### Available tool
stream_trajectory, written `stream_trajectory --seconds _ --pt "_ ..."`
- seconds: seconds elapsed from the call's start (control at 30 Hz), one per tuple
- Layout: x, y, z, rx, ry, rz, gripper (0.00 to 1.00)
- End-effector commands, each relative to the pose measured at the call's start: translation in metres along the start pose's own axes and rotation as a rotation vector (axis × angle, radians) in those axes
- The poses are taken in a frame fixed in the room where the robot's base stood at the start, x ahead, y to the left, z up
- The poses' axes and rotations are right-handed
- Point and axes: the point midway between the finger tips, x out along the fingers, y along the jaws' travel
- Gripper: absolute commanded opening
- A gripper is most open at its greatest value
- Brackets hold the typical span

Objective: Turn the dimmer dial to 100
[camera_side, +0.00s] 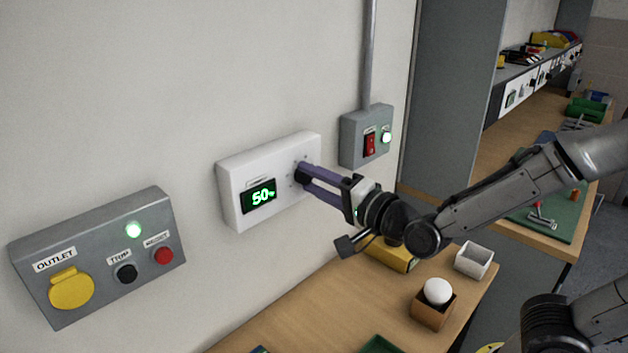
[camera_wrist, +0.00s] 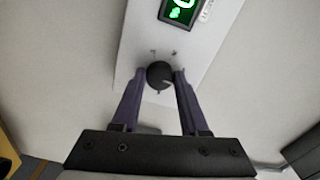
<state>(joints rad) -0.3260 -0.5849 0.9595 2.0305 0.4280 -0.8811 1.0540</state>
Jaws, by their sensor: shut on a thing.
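The white dimmer box (camera_side: 235,206) is fixed on the wall, and its green display (camera_side: 259,196) reads 50%. The black dimmer dial (camera_side: 302,173) sits on the right part of the box, partly hidden by my fingers in the side view. In the wrist view the round dial (camera_wrist: 159,74) shows between the two fingertips, with a pale mark on it. My gripper (camera_side: 306,175) reaches the box from the right, its purple fingers shut on the dial. In the wrist view my gripper (camera_wrist: 160,80) has one finger on each side of the dial. The display (camera_wrist: 181,8) is cut off there.
A grey switch box (camera_side: 352,153) with a red rocker and a lit green lamp is on the wall just right of the dimmer. A grey outlet box (camera_side: 98,258) is at left. Below, the wooden bench (camera_side: 290,318) holds a bulb (camera_side: 437,291) in a brown holder and a white bin (camera_side: 474,260).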

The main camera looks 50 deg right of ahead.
Motion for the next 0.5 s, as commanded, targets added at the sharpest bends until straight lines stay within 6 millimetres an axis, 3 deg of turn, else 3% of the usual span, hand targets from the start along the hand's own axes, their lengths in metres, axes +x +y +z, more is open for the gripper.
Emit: stream_trajectory --seconds 0.5 --pt "-0.0002 -0.0017 -0.0004 0.492 -0.001 -0.003 0.00"
